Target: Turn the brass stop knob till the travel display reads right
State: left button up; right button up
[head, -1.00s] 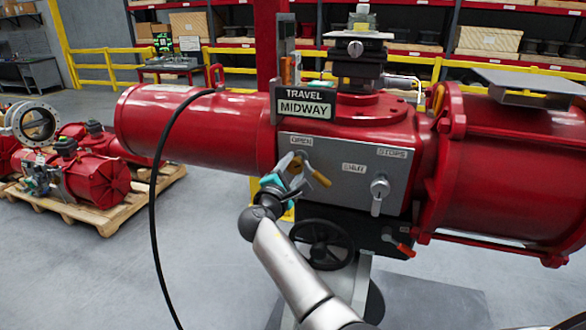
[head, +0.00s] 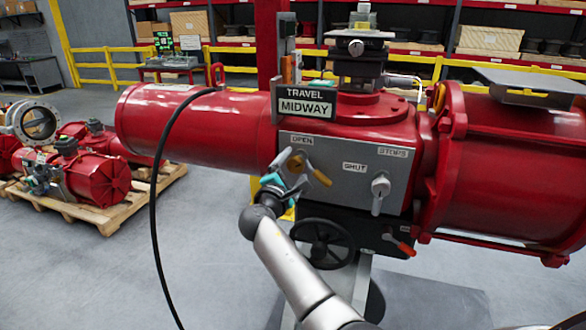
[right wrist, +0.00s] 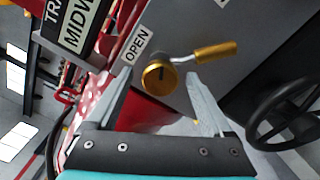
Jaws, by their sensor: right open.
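The brass stop knob (head: 297,163) sits on the grey panel under the OPEN label, with a brass crank handle (head: 320,176) pointing down to the right. In the right wrist view the knob's round hub (right wrist: 159,77) lies just beyond and between my fingertips, its handle (right wrist: 215,52) reaching to the right. My right gripper (head: 285,184) is open, empty and apart from the knob; its two grey fingers (right wrist: 158,90) show in the right wrist view. The travel display (head: 306,104) reads MIDWAY. My left gripper is not in view.
A silver knob (head: 380,187) with a downward lever is right of the SHUT label (head: 354,167) on the panel. A black handwheel (head: 321,243) and a red-handled lever (head: 400,245) sit below. A black cable (head: 153,190) hangs at the left.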

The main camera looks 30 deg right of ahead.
jog(key=b+v, duration=0.2)
jog(key=v, duration=1.3)
jog(key=shift+b, duration=0.4)
jog(key=shift+a, duration=0.15)
